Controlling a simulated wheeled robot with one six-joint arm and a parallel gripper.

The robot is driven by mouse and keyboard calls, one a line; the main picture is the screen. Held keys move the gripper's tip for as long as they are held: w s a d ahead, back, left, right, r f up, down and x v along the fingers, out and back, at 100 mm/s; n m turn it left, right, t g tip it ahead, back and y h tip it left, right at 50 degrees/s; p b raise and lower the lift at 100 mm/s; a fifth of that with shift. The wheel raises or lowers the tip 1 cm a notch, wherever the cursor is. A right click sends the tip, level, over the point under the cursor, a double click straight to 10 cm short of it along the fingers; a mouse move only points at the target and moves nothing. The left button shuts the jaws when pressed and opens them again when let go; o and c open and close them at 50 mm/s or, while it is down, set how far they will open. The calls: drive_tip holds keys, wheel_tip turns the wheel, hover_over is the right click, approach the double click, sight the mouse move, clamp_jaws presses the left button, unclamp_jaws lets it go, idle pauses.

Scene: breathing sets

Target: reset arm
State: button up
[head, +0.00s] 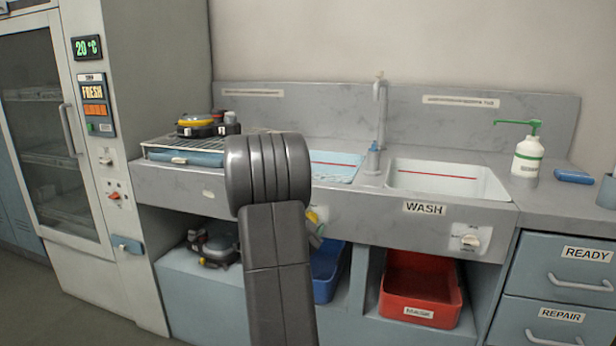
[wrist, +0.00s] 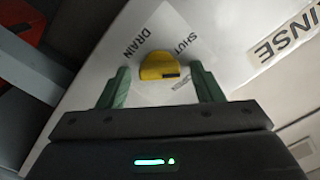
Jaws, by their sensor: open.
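My arm rises through the middle of the head view, and its dark links hide most of the rinse side of the counter. My gripper (wrist: 160,92) shows in the wrist view with its two green fingers apart and nothing held between them. A yellow knob (wrist: 159,66) on a white plate marked DRAIN and SHUT lies just beyond the fingertips, between them in the picture. Whether a finger touches it I cannot tell. A bit of yellow (head: 312,215) also shows beside my arm in the head view.
The RINSE label (wrist: 288,38) is at the right in the wrist view. The wash basin (head: 434,178), a tap (head: 381,110) and a soap bottle (head: 527,156) stand on the right. A rack (head: 160,142) with gear is on the left. Red (head: 420,285) and blue (head: 326,272) bins sit below.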

drive_tip(key=shift+s, duration=0.15)
drive_tip(key=v, duration=1.4)
drive_tip(key=x, duration=1.4)
drive_tip(key=shift+w+r+p, duration=0.2)
drive_tip(key=shift+p, duration=0.15)
drive_tip(key=shift+s+r+n+p, duration=0.1)
drive_tip(key=shift+n+p, duration=0.6)
drive_tip(key=shift+p, duration=0.25)
drive_tip(key=n+p, duration=0.2)
drive_tip(key=p, duration=0.1)
drive_tip(key=s+a+n+p, duration=0.2)
drive_tip(key=s+p, duration=0.1)
drive_tip(key=s, duration=0.3)
drive_tip(key=s+a+n+p, duration=0.2)
drive_tip(key=s+p, duration=0.2)
drive_tip(key=s, duration=0.2)
drive_tip(key=shift+s+a+f+n, duration=0.2)
drive_tip(key=shift+s+a+n, duration=0.1)
drive_tip(key=shift+n, duration=0.1)
drive_tip(key=shift+d, duration=0.1)
